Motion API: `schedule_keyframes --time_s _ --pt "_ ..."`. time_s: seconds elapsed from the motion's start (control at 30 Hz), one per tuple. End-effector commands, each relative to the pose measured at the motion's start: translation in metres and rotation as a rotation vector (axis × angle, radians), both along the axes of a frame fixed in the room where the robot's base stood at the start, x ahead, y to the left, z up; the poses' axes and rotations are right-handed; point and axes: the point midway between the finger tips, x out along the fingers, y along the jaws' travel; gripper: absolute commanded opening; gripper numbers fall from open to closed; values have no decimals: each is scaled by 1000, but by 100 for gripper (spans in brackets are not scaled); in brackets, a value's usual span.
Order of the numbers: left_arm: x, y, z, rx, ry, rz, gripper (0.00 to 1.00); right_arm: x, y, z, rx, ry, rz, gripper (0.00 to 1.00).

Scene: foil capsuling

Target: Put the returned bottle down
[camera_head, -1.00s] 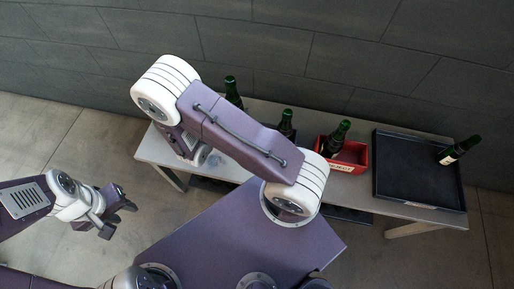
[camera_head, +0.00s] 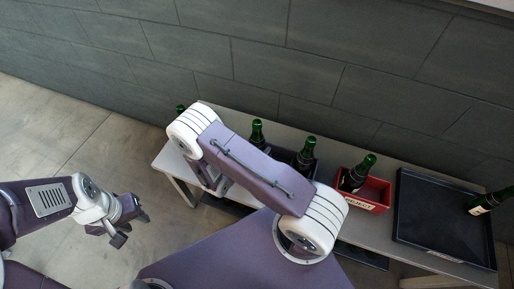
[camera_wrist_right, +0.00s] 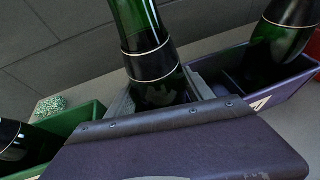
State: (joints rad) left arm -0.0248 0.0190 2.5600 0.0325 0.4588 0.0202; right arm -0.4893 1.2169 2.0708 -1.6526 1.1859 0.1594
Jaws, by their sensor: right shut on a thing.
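The dark green bottle in my right gripper stands in the middle of the right wrist view (camera_wrist_right: 143,40). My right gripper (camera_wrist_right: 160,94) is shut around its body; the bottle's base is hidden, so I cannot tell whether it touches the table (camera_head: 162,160). In the head view, a green bottle (camera_head: 257,134) rises behind my right forearm and appears to be the held one; the right gripper is hidden there. My left gripper (camera_head: 131,224) is empty, with its fingers apart, off to the left of the table.
A green crate (camera_wrist_right: 80,122) with a bottle is left of the held bottle; a blue-purple crate (camera_wrist_right: 215,78) with another is right. Farther right are a red REJECT box (camera_head: 375,197) holding a bottle and a black tray (camera_head: 440,225) with a bottle. A wall stands behind.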

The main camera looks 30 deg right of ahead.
Motion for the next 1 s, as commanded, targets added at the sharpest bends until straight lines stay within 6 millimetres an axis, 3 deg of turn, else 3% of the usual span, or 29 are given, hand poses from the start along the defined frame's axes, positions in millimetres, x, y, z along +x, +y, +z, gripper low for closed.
schedule_keyframes --time_s 0.2,0.23,0.3,0.63,1.0 --pt "0 0 -4 0 0 0 36 0 0 -4 -2 -1 0 0" --pt "0 0 -3 0 0 0 36 0 0 -3 0 1 0 69" --pt "0 0 -2 0 0 0 36 0 0 -3 0 0 0 82" --pt "0 0 4 0 0 0 36 1 1 5 1 -3 3 82" --pt "0 0 11 0 0 0 36 -33 63 32 2 -3 8 82"
